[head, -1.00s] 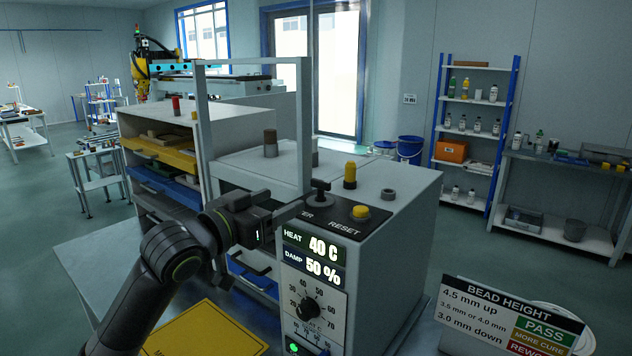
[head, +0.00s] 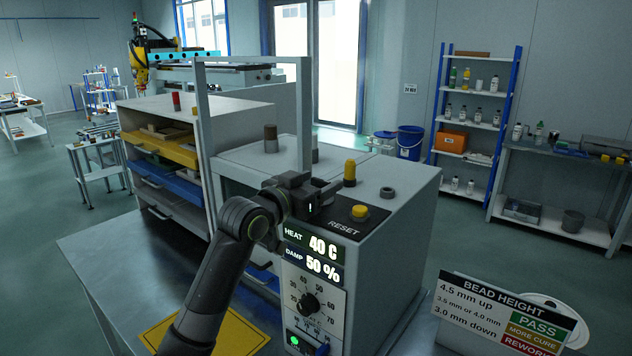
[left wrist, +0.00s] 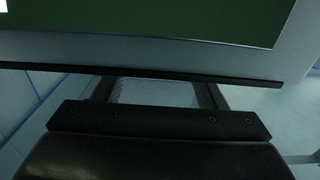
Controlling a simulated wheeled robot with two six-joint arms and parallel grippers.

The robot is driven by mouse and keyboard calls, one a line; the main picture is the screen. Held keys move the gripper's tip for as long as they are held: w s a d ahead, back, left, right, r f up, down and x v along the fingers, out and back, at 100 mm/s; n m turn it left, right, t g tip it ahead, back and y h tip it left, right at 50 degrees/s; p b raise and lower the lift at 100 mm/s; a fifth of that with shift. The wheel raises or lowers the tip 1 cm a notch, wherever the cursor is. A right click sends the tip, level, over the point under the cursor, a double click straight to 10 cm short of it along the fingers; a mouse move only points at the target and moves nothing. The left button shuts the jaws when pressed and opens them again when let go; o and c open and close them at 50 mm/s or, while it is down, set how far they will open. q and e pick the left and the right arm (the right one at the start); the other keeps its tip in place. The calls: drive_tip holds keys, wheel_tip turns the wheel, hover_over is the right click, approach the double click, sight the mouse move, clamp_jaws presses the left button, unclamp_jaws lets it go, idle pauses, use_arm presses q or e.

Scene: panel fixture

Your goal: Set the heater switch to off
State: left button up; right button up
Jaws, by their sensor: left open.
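The machine box (head: 395,225) stands on the bench with a black label plate on its top edge. The heater switch, a small black handle on that plate, is hidden behind my left gripper in the head view, so I cannot tell its setting. My left gripper (head: 331,190) is open at the switch's place, left of the yellow RESET button (head: 360,212). I cannot tell whether it touches the switch. The left wrist view shows the fingers (left wrist: 155,92) beneath a grey edge with a green area; no switch is clear there. My right gripper is not in view.
A grey upright frame (head: 305,110) rises just behind the gripper. The front has a display (head: 314,252) reading 40 C and 50 %, and a dial (head: 309,303).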

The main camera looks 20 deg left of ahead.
use_arm(q)
drive_tip(key=c, duration=1)
drive_tip(key=shift+s+d+r+n+t+y+p, duration=0.1)
drive_tip(key=shift+d+n+t+y+p, duration=0.1)
drive_tip(key=shift+n+y+p, duration=0.55)
drive_tip(key=shift+d+n+t+y+p, duration=0.15)
drive_tip(key=shift+n+y+p, duration=0.3)
drive_tip(key=shift+y+p, duration=0.45)
drive_tip(key=n+y, duration=0.1)
drive_tip(key=y, duration=0.2)
drive_tip(key=shift+n+p, duration=0.3)
drive_tip(key=shift+n, duration=0.1)
drive_tip(key=shift+d+n+y, duration=0.1)
drive_tip(key=shift+n+y, duration=0.6)
drive_tip(key=shift+y, duration=0.85)
drive_tip(key=o, duration=1)
drive_tip(key=shift+f, duration=0.2)
